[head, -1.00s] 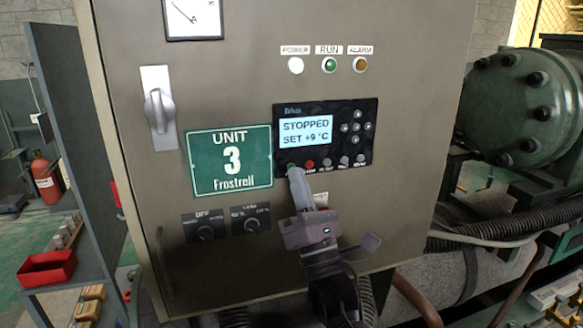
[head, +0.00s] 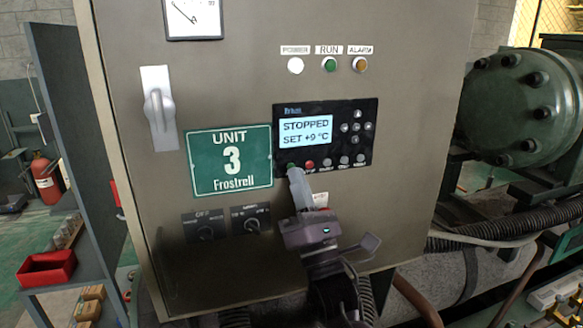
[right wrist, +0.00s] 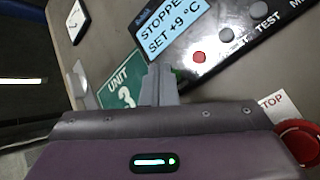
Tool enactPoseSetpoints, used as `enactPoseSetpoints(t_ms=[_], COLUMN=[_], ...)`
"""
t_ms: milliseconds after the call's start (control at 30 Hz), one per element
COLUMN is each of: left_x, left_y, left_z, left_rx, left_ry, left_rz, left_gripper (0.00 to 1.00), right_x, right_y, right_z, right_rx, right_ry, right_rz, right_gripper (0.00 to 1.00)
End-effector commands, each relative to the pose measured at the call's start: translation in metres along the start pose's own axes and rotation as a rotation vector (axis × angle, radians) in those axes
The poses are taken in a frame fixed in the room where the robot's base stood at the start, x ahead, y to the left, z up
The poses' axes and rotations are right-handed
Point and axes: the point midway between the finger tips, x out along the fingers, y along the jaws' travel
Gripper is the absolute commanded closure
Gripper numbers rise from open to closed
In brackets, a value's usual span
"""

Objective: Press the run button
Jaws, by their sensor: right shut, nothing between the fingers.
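The control panel (head: 352,110) on the cabinet has a lit display (head: 306,130) reading "STOPPED SET +9 °C". The green run button (head: 291,165) is at the left end of the button row below the display. In the right wrist view, the green button (right wrist: 178,74) is partly hidden behind the fingertips. My right gripper (head: 296,173) is shut and empty, its tips just below and at the green button. I cannot tell whether they touch it. The right wrist view shows the closed fingers (right wrist: 159,72) too. My left gripper is not in view.
A red button (head: 310,164) sits just right of the green one, with several grey buttons beyond. A red stop button (right wrist: 300,142) lies below the panel. The "UNIT 3" plate (head: 229,160) is to the left. Two rotary knobs (head: 206,233) are lower left.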

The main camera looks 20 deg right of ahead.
Motion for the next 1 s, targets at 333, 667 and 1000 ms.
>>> enactPoseSetpoints(t_ms=[333, 667, 1000], left_x=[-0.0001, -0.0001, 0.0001], left_y=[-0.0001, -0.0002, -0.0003], left_z=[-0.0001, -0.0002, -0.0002], left_rx=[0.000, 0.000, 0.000], left_ry=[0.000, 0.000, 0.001], left_rz=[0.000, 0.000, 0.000], left_gripper=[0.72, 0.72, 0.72], right_x=[0.0042, 0.0060, 0.0077], right_y=[-0.0023, -0.0042, -0.0053], right_z=[-0.0025, -0.0041, -0.0052], right_rx=[-0.001, 0.000, 0.000], right_ry=[0.000, 0.000, 0.000], right_rz=[0.001, 0.000, 0.000], right_gripper=[1.00, 1.00, 1.00])
